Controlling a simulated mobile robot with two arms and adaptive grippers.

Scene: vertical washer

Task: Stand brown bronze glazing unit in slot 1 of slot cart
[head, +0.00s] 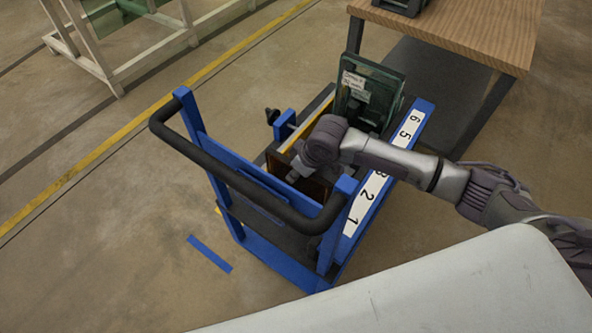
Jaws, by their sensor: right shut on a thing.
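The slot cart (352,238) is blue with a black push handle, and its white side strip carries slot numbers, with 1 nearest the handle and 6 farthest. My right arm reaches over the strip from the right. My right gripper (294,176) is down inside the cart behind the handle, shut on the brown bronze glazing unit (314,190). The unit shows as a dark amber panel near the low-numbered slots, partly hidden by my wrist and the handle. I cannot tell whether its lower edge is seated in a slot. My left gripper is out of view.
Green glazing units (371,90), one with a white label, stand at the cart's far end by 5 and 6. A yellow-orange edge (306,123) runs along the cart's left side. A wooden table (470,35) stands behind.

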